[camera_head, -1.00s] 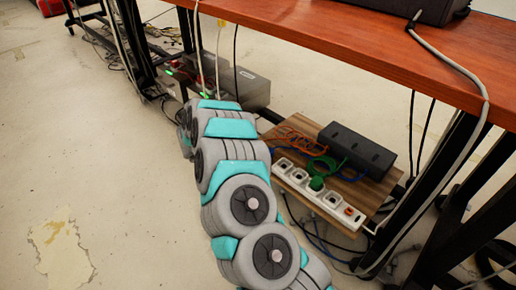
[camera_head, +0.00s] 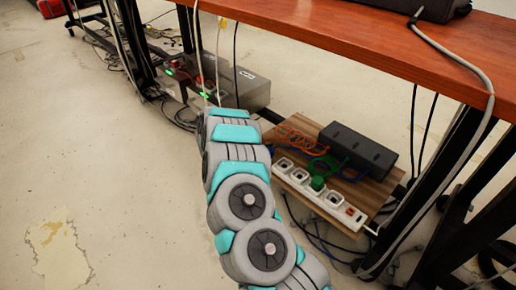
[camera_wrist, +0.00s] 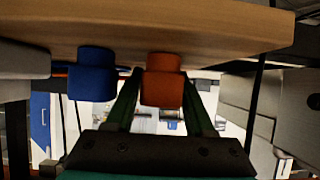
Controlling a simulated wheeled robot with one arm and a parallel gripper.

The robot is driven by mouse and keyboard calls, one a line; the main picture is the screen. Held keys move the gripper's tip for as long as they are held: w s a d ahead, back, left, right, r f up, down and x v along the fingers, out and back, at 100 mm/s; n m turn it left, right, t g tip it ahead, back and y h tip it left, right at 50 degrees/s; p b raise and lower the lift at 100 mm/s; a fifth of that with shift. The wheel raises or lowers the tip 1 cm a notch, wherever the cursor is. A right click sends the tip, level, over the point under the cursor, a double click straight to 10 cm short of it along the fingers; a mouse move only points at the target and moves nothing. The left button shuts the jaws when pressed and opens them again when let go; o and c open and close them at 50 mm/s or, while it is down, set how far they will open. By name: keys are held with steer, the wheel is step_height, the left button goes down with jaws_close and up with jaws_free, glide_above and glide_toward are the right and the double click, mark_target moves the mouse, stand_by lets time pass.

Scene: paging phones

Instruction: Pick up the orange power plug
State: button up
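The orange power plug (camera_wrist: 162,82) shows in the wrist view, standing against the edge of a wooden board (camera_wrist: 220,30). My gripper (camera_wrist: 161,74) has its two dark green fingers spread, one on each side of the orange plug. I cannot tell whether either finger touches it. A blue plug (camera_wrist: 92,74) stands to the left, outside the fingers. In the head view my arm hides the gripper and the orange plug; an orange cable (camera_head: 293,139) lies on the wooden board (camera_head: 362,190).
A white power strip (camera_head: 330,200) with a green plug (camera_head: 317,183) and a black box (camera_head: 357,150) sit on the board. Grey boxes (camera_head: 240,90) stand behind my arm. The red-brown tabletop (camera_head: 380,50) overhangs at right, with hanging cables. Floor at left is clear.

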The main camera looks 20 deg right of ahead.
jaws_close()
stand_by(0.3)
